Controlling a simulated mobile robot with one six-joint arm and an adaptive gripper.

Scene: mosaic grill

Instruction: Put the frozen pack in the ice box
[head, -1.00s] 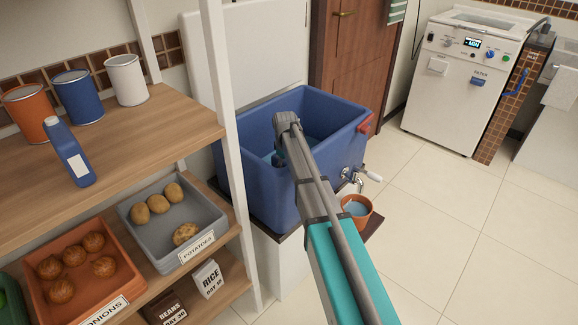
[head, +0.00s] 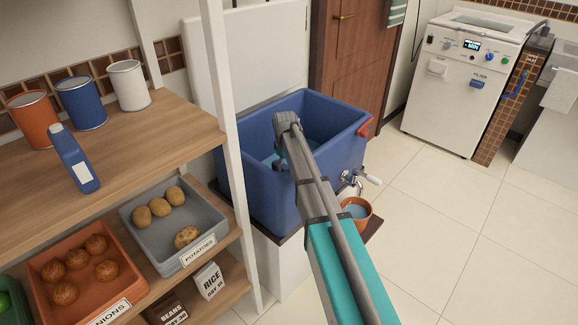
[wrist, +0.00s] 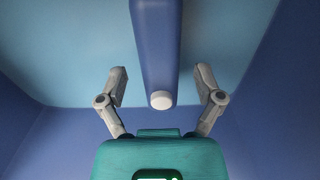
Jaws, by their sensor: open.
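The blue ice box (head: 258,186) is an open tub with light blue water inside, standing on a low white block. My arm reaches over its front rim, and my gripper (head: 280,164) hangs inside, partly hidden by the arm. In the wrist view, a long blue piece with a round white cap, seemingly the frozen pack (wrist: 157,50), lies between the spread fingers of my gripper (wrist: 160,82). There is a gap on each side of it. Light blue water and blue walls surround it. The pack cannot be made out in the head view.
A shelf at left holds cans, a tilted blue bottle (head: 75,158), a grey potato tray (head: 208,232) and an orange onion tray (head: 85,300). Its white post (head: 228,110) stands close to the ice box. A tap and clay pot (head: 357,212) are at right. Floor beyond is clear.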

